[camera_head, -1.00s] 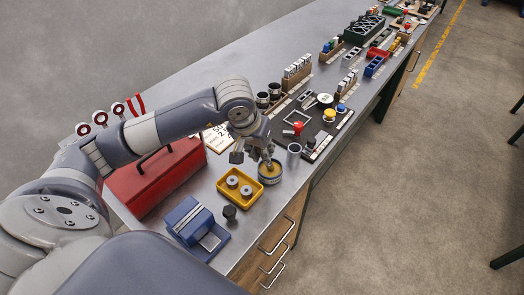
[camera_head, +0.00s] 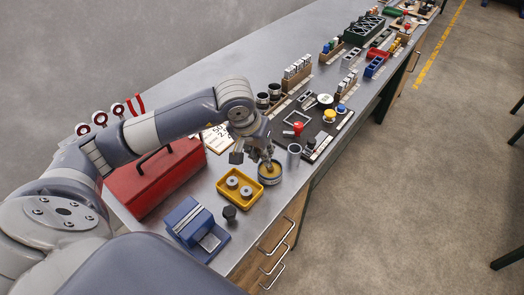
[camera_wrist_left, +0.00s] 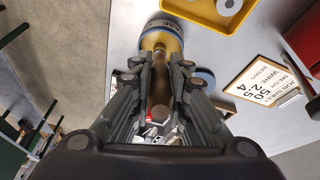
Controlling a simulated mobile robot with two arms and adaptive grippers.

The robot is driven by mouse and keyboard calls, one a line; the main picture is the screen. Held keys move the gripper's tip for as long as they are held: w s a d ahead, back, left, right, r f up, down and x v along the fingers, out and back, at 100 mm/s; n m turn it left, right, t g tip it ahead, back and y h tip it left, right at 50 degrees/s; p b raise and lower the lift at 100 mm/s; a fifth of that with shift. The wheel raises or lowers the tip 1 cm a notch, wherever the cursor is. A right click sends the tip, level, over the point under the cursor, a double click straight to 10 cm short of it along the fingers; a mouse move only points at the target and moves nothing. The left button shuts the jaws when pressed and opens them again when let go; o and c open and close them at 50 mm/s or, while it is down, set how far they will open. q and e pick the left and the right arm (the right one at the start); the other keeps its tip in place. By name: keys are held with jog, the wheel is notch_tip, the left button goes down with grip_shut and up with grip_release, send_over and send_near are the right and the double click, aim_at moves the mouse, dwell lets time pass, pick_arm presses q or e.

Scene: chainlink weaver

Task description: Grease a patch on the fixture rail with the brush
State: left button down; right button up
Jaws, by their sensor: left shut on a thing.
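My left gripper (camera_head: 267,156) is over the grease tin (camera_head: 270,178), pointing down. In the left wrist view its fingers (camera_wrist_left: 158,85) are shut on the brush (camera_wrist_left: 160,92), whose brownish handle shows between them. The brush's lower end is toward the tin (camera_wrist_left: 163,40), which holds yellowish grease; I cannot tell how deep it reaches. A dark board with a metal frame (camera_head: 297,118) lies further along the bench; I cannot tell which part is the fixture rail. My right gripper is not in view.
A yellow tray (camera_head: 222,191) with two round metal parts is close beside the tin. A metal cup (camera_head: 293,157) stands on its other side. A red toolbox (camera_head: 150,188), a blue vise (camera_head: 190,222) and a sign (camera_head: 216,138) are nearby. Several small parts line the bench beyond.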

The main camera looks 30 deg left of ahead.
pick_arm(q)
jog(key=shift+w+a+r+p, duration=0.1)
jog(key=shift+r+p, duration=0.2)
jog(key=shift+r, duration=0.5)
jog(key=shift+r+p, duration=1.1)
jog(key=shift+r, duration=1.5)
